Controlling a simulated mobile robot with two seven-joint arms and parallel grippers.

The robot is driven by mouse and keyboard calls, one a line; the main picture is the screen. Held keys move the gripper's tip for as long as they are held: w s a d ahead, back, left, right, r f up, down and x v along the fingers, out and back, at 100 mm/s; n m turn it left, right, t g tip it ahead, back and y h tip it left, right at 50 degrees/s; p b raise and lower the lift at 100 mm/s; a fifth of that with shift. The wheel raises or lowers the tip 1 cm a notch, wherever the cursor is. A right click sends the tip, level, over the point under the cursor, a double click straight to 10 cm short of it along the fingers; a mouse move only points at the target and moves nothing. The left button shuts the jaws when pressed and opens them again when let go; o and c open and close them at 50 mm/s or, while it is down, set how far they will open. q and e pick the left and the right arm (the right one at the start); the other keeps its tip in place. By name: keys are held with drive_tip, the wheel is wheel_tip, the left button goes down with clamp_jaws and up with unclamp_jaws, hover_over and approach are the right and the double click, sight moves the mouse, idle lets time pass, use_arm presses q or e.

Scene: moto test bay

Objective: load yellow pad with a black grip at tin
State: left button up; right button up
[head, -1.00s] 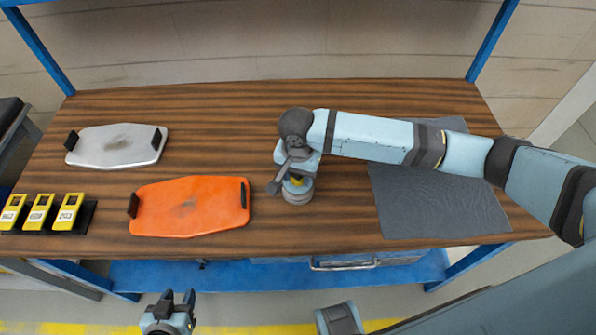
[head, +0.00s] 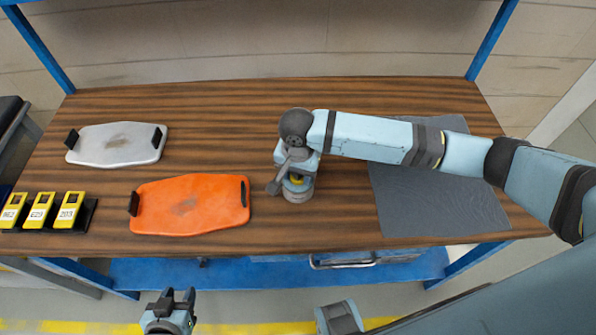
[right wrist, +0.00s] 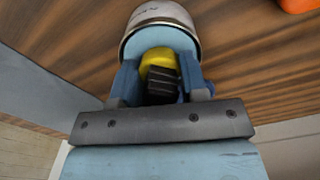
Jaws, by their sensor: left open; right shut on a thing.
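My right gripper (right wrist: 158,86) is shut on the black grip (right wrist: 163,80) of the yellow pad (right wrist: 156,56). In the head view the right gripper (head: 294,178) points down over the round metal tin (head: 299,196), with a bit of yellow showing between them. In the right wrist view the tin (right wrist: 160,12) is just beyond the pad. The pad is at the tin's mouth, and I cannot tell how deep it sits. My left gripper (head: 170,300) is open and empty, in front of the bench's near edge.
On the wooden bench (head: 330,235) an orange tray (head: 190,205) lies left of the tin, with a white tray (head: 115,145) behind it. Yellow labelled devices (head: 40,210) stand in a black holder at far left. A grey mat (head: 435,200) lies right, partly under my right arm.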

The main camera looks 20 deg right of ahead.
drive_tip(key=shift+s+f+p, duration=0.1)
drive_tip(key=shift+p, duration=0.6)
idle(2.4)
drive_tip(key=shift+r+p, duration=0.6)
drive_tip(key=shift+p, duration=0.2)
drive_tip(key=shift+r+p, duration=0.25)
drive_tip(key=shift+p, duration=0.1)
wheel_tip(320, 180, up, 4)
drive_tip(key=p, duration=0.5)
drive_tip(key=shift+r+p, duration=0.55)
drive_tip(key=shift+p, duration=0.35)
drive_tip(key=shift+r+p, duration=0.25)
drive_tip(key=shift+p, duration=0.1)
drive_tip(key=shift+f, duration=0.1)
